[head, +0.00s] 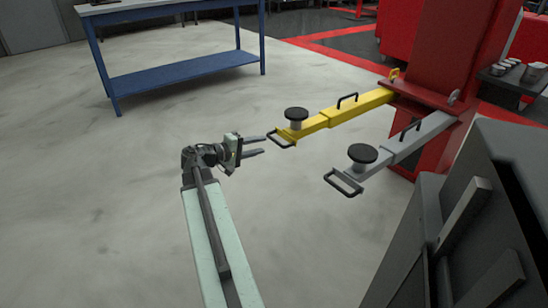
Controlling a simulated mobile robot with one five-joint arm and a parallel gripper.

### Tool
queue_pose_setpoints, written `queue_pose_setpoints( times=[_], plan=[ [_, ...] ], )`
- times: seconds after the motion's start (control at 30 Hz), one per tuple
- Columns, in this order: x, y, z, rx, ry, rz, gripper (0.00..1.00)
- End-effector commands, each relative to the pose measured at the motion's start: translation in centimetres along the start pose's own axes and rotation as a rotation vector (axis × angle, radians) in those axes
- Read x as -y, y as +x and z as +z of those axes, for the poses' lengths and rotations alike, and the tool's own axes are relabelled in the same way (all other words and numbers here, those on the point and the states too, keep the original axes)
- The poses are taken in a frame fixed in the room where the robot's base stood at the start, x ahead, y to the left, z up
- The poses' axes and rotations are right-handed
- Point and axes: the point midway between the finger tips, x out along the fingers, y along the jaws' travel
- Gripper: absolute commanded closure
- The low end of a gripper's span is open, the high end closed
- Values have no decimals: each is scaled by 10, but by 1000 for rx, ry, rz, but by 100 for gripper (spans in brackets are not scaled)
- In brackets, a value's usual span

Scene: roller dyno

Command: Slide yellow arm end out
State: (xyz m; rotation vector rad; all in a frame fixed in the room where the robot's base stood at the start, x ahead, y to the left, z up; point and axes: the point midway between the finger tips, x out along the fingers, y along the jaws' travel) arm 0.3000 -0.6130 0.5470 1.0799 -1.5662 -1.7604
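The yellow lift arm (345,115) reaches out to the left from a red post. It has a telescoping outer section (302,127) with a round black pad (296,114) on top and a dark loop handle (282,138) at its end. My gripper (264,145) is at the left of this handle, with its two fingers pointing right and spread apart. The fingertips are close to the handle; I cannot tell whether they touch it. Nothing shows between the fingers.
A grey lift arm (398,148) with its own pad (362,154) and handle (343,181) lies just right and nearer. The red post (440,50) stands behind. A dark cabinet (450,230) fills the lower right. A blue table (180,68) stands back left. Floor at left is clear.

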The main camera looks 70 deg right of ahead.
Motion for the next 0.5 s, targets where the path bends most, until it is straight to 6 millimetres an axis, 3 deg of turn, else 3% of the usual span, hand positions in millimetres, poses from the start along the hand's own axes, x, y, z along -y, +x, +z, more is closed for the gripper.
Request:
queue_pose_setpoints(
  times=[0.17,0.5],
  plan=[
    [-2,8,0,2,-1,3,66],
    [-1,66,-1,1,0,1,66]
  ],
)
